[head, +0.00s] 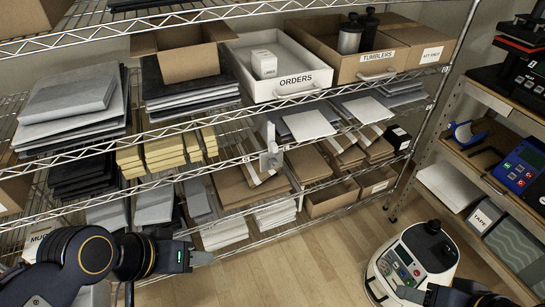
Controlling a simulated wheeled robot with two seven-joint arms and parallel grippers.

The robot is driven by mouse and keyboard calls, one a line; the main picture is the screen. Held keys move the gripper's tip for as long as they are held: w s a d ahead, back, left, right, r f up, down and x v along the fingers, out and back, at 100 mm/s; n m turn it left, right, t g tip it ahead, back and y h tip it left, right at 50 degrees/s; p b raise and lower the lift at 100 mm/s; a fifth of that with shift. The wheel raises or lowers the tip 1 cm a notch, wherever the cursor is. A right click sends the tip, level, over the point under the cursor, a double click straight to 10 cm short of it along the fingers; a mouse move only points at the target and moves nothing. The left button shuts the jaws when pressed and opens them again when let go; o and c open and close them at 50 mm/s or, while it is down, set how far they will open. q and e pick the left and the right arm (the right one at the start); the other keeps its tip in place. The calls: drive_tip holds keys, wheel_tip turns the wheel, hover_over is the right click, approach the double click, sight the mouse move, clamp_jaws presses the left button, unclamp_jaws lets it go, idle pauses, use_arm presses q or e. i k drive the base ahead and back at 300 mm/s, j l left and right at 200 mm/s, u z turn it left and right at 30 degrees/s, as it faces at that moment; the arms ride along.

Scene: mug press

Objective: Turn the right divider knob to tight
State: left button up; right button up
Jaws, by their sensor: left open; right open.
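A pale grey clamp-like fitting (271,159), which looks like a divider knob, sits on the front edge of the middle wire shelf. A thin upright plate rises from it. The knob's setting is too small to read. My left gripper (203,258) is open and empty, low in front of the shelving, below and to the left of the fitting and well apart from it. My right gripper (403,292) is open at the bottom edge, partly cut off, in front of a white machine and far from the fitting.
Wire shelves hold paper stacks, yellow bundles (165,152), an ORDERS tray (277,75) and a TUMBLERS box (372,60). A rounded white machine (440,292) with buttons stands at lower right. A side rack (475,150) stands at right. Wooden floor (310,265) between is clear.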

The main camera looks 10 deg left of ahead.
sight(274, 162)
drive_tip(key=j+u, duration=0.8)
drive_tip(key=u, duration=0.2)
